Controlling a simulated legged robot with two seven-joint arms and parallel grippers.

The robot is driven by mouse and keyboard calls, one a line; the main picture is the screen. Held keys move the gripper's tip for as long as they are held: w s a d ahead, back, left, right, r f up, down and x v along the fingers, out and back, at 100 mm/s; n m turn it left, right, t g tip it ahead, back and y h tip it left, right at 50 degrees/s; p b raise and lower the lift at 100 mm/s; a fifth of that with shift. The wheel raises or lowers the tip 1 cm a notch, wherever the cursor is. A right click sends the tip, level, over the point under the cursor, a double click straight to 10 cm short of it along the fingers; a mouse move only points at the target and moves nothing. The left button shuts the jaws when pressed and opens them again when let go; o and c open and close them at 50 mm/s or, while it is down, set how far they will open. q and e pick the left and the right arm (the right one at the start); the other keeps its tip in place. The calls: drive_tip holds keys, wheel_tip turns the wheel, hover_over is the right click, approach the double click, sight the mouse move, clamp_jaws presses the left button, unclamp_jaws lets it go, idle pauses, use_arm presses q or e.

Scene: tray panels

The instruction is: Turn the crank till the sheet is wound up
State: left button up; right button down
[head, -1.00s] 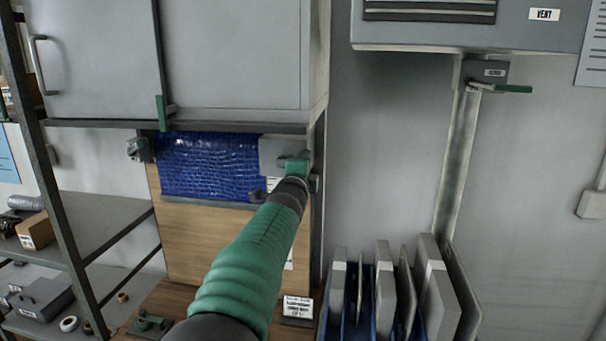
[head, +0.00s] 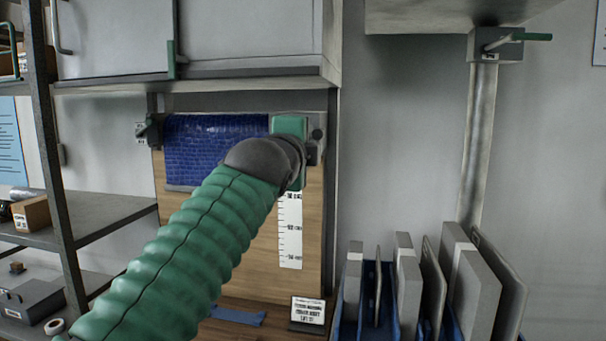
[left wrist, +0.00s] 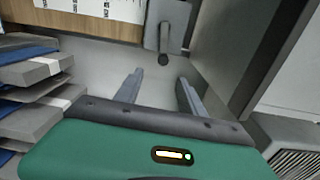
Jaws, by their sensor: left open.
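The blue sheet (head: 215,150) hangs across the upper part of a wooden board, below the cabinet, its lower edge partway down. My left arm crosses in front of its lower right part. My left gripper, its green body by the sheet's right end in the head view, has its fingers hidden there. In the left wrist view my left gripper (left wrist: 159,77) is open and empty. Just beyond its fingertips, roughly in line with the gap, is a crank lever with a dark knob (left wrist: 163,60), on a grey plate (left wrist: 178,20). They look apart. My right gripper is not in view.
A white ruled scale (head: 290,230) runs down the board. Blue racks with grey panels (head: 408,285) stand at lower right. A second lever with a green handle (head: 525,37) sits on a wall pipe. A metal shelf (head: 95,215) is at left. The cabinet (head: 250,30) overhangs the sheet.

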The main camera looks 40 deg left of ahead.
use_arm(q)
drive_tip(key=shift+s+d+r, duration=0.1)
drive_tip(key=shift+s+d, duration=0.15)
drive_tip(key=shift+s, duration=0.1)
drive_tip(key=shift+a, duration=0.1)
